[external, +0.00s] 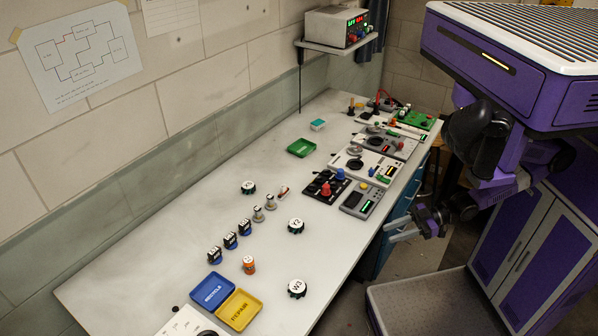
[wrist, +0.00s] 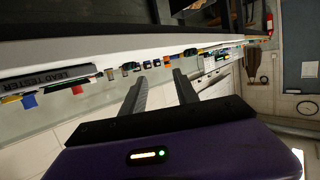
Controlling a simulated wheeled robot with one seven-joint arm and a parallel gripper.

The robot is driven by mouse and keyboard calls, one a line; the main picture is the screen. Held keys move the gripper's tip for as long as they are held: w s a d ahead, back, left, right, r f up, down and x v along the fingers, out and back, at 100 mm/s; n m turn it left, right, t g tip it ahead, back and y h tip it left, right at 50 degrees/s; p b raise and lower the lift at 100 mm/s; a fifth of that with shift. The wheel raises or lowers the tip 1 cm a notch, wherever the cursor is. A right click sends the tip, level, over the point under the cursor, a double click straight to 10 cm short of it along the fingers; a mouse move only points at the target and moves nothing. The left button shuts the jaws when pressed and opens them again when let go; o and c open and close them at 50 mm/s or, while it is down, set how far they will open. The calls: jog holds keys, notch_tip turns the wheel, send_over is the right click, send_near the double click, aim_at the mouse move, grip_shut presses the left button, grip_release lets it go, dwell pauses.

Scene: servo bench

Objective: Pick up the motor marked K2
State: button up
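No K2 mark can be read in either view. Small parts stand on the white bench: two silver cylinders (external: 264,207), a thin red-and-white part (external: 283,192), several dark blue blocks with white tops (external: 230,240) and an orange cylinder (external: 248,265). Round white-topped parts are marked Y2 (external: 296,226) and W3 (external: 297,288); a third (external: 248,187) has an unclear mark. My gripper (external: 399,228) is off the bench's right edge, apart from all parts. In the wrist view my gripper (wrist: 160,82) is open, with nothing between its fingers.
A blue RECYCLE tray (external: 232,282) and a yellow REPAIR tray (external: 256,304) lie at the near end. A green tray (external: 301,148) lies farther back. Testers and control boxes (external: 365,165) line the bench's right side. The bench's left side is mostly clear.

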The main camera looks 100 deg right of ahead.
jog(key=shift+o, duration=1.4)
